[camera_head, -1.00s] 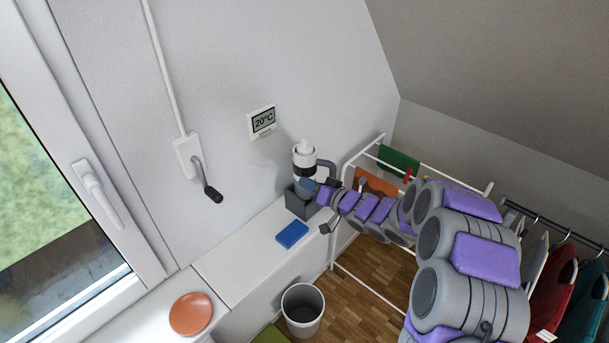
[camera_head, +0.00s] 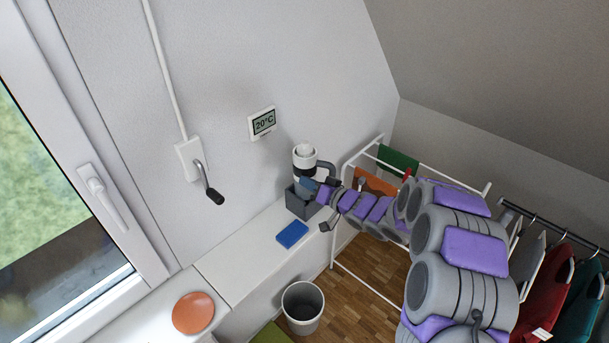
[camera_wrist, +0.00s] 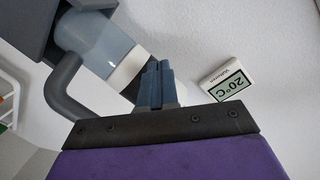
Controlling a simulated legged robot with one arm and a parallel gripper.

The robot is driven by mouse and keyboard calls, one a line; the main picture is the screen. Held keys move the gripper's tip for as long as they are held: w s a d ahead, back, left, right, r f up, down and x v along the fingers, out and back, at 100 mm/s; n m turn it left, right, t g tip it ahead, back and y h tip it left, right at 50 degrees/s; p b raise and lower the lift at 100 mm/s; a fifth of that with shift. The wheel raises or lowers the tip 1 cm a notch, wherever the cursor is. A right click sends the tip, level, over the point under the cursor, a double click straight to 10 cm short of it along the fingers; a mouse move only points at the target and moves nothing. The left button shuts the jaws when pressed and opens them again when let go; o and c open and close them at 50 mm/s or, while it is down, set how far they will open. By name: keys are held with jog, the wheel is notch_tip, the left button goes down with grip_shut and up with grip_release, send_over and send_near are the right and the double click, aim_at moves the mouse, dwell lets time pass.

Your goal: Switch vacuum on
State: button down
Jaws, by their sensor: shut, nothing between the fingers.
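The vacuum is a white-topped upright device (camera_head: 305,153) with a dark side handle, standing in a grey holder (camera_head: 301,204) against the wall. In the wrist view its translucent grey-blue body (camera_wrist: 92,38) and curved dark handle (camera_wrist: 62,92) show at the left. No switch is clearly visible.
A thermostat (camera_head: 262,123) reading 20°C hangs on the wall left of the vacuum. A blue sponge-like block (camera_head: 292,234) lies on the white ledge. A bin (camera_head: 302,308) stands below, and a drying rack (camera_head: 343,265) stands to the right.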

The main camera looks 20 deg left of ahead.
dwell(0.7)
jog(key=shift+s+d+p, duration=0.15)
jog(key=shift+s+p, duration=0.2)
jog(key=shift+s, duration=0.05)
jog(key=s+d, duration=0.2)
jog(key=s, duration=0.3)
jog(key=shift+s+b, duration=0.3)
jog(key=shift+s, duration=0.05)
dwell(0.4)
